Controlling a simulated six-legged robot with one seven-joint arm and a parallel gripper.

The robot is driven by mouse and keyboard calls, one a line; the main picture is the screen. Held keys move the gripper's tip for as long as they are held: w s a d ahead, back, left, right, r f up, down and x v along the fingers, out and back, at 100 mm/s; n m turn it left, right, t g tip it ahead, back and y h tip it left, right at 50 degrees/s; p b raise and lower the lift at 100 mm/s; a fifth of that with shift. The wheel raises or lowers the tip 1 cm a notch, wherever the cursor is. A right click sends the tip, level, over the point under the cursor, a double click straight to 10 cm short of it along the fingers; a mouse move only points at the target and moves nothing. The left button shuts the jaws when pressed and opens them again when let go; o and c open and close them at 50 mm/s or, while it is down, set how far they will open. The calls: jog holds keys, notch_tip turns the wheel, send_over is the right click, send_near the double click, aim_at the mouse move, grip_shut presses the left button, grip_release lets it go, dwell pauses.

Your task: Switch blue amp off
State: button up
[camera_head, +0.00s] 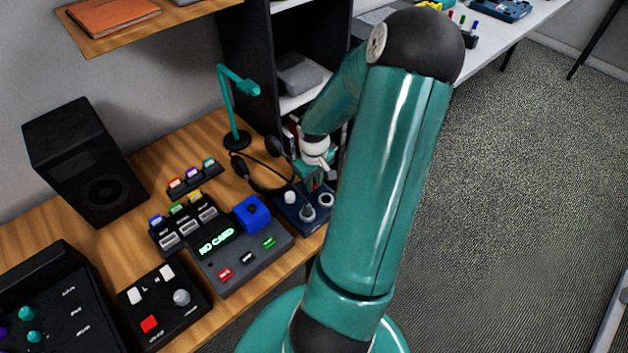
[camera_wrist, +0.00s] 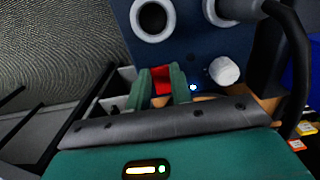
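The blue amp (camera_head: 285,211) is a dark blue box with round knobs or sockets at the desk's right edge in the head view. In the wrist view its panel (camera_wrist: 185,45) shows two silver-ringed sockets, a white knob (camera_wrist: 224,70) and a small lit blue-white light (camera_wrist: 193,87). My gripper (camera_wrist: 162,88) points at the panel, with its green fingers apart. A red switch (camera_wrist: 162,80) shows between the fingertips and fills the gap. I cannot tell whether they touch it. In the head view my gripper (camera_head: 311,182) is low over the amp's back part.
A black headset (camera_head: 262,170) lies beside the amp. A teal lamp (camera_head: 236,110) stands behind it. A card device (camera_head: 235,255) reading "NO CARD" with a blue block sits left. A dark shelf (camera_head: 247,50) stands behind. Floor lies open to the right.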

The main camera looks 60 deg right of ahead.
grip_shut()
jog(key=shift+w, duration=0.1)
jog(key=shift+w+r+g, duration=0.1)
jog(key=shift+w+g, duration=0.1)
jog(key=shift+g, duration=0.5)
jog(key=shift+w+d+g+y, duration=0.15)
jog(key=shift+g+y, duration=0.15)
jog(key=shift+g, duration=0.5)
jog(key=shift+r, duration=0.1)
jog(key=o, duration=0.7)
grip_release()
jog(key=shift+o, duration=0.2)
